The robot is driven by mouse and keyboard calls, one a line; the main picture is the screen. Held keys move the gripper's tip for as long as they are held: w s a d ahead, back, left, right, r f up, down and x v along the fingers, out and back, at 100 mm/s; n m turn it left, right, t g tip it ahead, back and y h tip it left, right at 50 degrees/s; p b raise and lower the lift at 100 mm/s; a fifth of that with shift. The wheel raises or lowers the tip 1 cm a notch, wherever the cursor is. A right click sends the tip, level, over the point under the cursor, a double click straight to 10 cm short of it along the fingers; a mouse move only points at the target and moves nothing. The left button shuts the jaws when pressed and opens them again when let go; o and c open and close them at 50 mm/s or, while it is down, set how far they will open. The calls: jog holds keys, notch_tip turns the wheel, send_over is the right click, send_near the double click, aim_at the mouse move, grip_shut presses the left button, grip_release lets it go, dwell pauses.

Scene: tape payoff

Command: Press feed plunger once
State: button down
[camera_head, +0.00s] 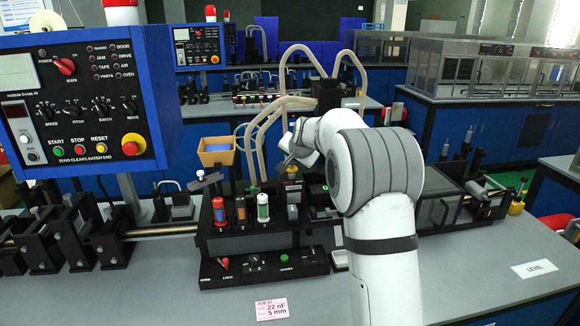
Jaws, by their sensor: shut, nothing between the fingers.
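My gripper (284,162) is at the end of my white arm, above the black feeder station (290,240). Its fingers are small and partly hidden by the wrist; they look shut and empty. Below it stands a dark post with a yellow band (291,173). A grey-topped plunger-like part (293,212) stands to the right of the coloured cylinders; I cannot tell for certain which part is the feed plunger. I also cannot tell whether the gripper touches anything.
Red-blue (219,210), orange (240,208) and green-white (263,207) cylinders stand on the station. Its front panel has a red lever (225,263) and green button (284,257). Pale hoses (262,135) rise behind. A control panel (75,110) stands left.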

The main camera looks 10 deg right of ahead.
aim_at(293, 169)
jog(key=shift+f+b, duration=0.5)
jog(key=shift+f, duration=0.3)
jog(key=shift+r, duration=0.1)
dwell(0.4)
jog(key=shift+r+p, duration=1.2)
jog(key=shift+r, duration=0.5)
jog(key=shift+r, duration=0.1)
jog(key=shift+r+p, duration=1.75)
jog(key=shift+r, duration=0.7)
